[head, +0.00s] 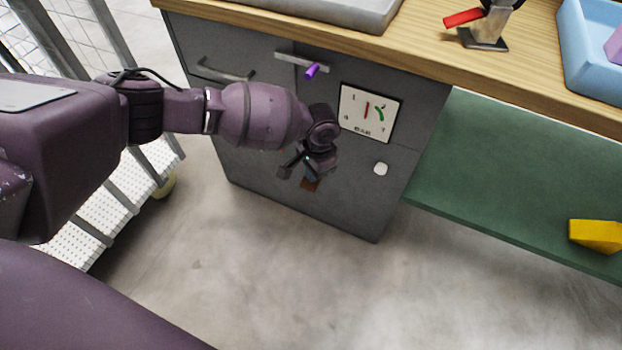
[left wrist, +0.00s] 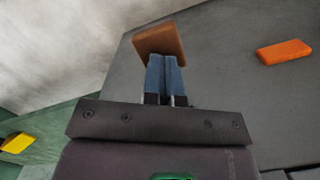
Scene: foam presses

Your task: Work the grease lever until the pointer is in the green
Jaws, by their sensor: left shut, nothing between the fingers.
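A square white gauge (head: 368,112) is on the grey cabinet front, with a red mark at its middle left and a green mark at its right. I cannot tell surely which mark is the pointer. A lever with a purple grip (head: 312,71) sticks out above and left of it. My left gripper (head: 311,175) is shut and empty, low on the cabinet front. Its blue fingers (left wrist: 166,70) are at a brown block (left wrist: 160,39); whether they touch it is unclear. My right gripper is out of view.
An orange block (left wrist: 284,52) sits on the grey panel. A white button (head: 380,169) is below the gauge. A wooden worktop (head: 420,62) overhangs the cabinet. A green shelf (head: 500,170) bears a yellow block (head: 595,236). The floor in front is clear.

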